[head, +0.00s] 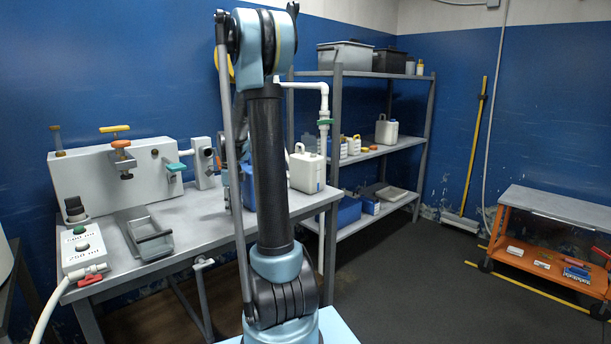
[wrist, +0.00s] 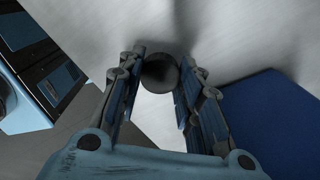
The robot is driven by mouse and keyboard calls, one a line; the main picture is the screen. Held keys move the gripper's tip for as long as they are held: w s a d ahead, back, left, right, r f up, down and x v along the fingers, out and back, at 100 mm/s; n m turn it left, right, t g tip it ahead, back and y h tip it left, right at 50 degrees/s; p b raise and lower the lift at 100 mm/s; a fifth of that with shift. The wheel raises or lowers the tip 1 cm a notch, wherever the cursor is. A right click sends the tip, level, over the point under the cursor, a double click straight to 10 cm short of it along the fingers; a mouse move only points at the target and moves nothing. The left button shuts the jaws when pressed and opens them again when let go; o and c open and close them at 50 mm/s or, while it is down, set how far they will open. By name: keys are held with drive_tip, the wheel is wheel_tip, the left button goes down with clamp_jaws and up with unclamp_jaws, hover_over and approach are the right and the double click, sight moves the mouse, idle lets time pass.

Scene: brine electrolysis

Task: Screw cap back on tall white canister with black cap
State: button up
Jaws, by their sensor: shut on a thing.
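In the wrist view a round dark cap (wrist: 160,72) sits between the fingertips of my gripper (wrist: 158,75). The fingers are closed on its two sides. A bright white surface (wrist: 156,115) shows between the fingers next to the cap. It may be the white canister's body, but I cannot tell, nor whether the cap is seated on a neck. In the head view my arm hides the gripper and the cap, and I cannot make out the tall canister there.
The grey workbench (head: 190,228) carries a white jug (head: 306,170), a metal tray (head: 150,242) and a control box (head: 82,250). A blue container also shows in the wrist view (wrist: 272,125), right of the fingers.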

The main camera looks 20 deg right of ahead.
drive_tip(key=shift+r, duration=1.25)
drive_tip(key=shift+r, duration=0.1)
